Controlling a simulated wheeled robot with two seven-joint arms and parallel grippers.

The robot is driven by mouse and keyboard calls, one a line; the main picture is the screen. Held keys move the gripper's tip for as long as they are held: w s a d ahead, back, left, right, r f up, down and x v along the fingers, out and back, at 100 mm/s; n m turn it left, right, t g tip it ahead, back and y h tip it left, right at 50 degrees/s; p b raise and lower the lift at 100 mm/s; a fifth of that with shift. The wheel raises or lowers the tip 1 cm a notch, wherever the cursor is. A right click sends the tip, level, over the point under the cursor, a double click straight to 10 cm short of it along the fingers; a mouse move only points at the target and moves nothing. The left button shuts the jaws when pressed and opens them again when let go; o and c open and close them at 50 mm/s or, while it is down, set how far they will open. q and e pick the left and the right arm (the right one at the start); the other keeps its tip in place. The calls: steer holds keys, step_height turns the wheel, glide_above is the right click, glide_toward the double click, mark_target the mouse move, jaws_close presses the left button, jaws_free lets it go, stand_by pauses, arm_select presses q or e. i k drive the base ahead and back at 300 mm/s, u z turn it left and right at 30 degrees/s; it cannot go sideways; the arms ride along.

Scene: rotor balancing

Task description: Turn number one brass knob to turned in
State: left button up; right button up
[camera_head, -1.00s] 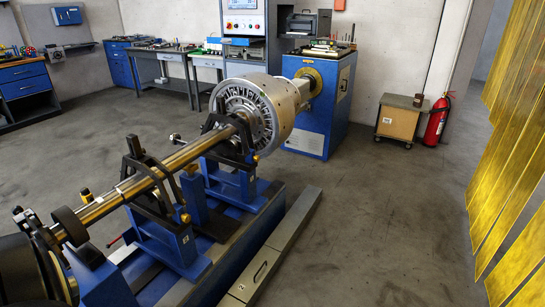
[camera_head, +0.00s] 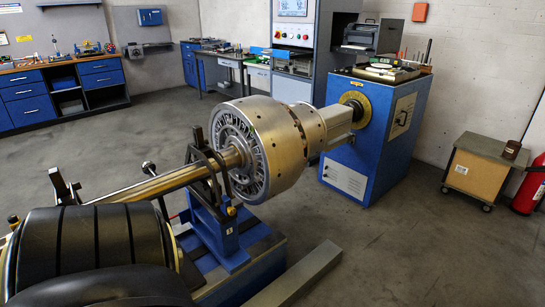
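A small brass knob (camera_head: 231,210) sits on the blue bearing pedestal (camera_head: 226,240) just in front of the large silver rotor drum (camera_head: 275,145). I cannot read a number on it. The rotor shaft (camera_head: 165,182) runs from the left into the dark clamp frame on the pedestal. Neither of my grippers shows in the head view.
A black ribbed drum (camera_head: 95,240) fills the lower left and hides part of the shaft and base. A blue drive cabinet (camera_head: 370,135) stands behind the rotor. A wooden cart (camera_head: 478,172) and red extinguisher (camera_head: 530,185) stand right.

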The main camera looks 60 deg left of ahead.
mark_target(230, 210)
steer(key=i, duration=1.1)
steer(key=u, duration=2.15)
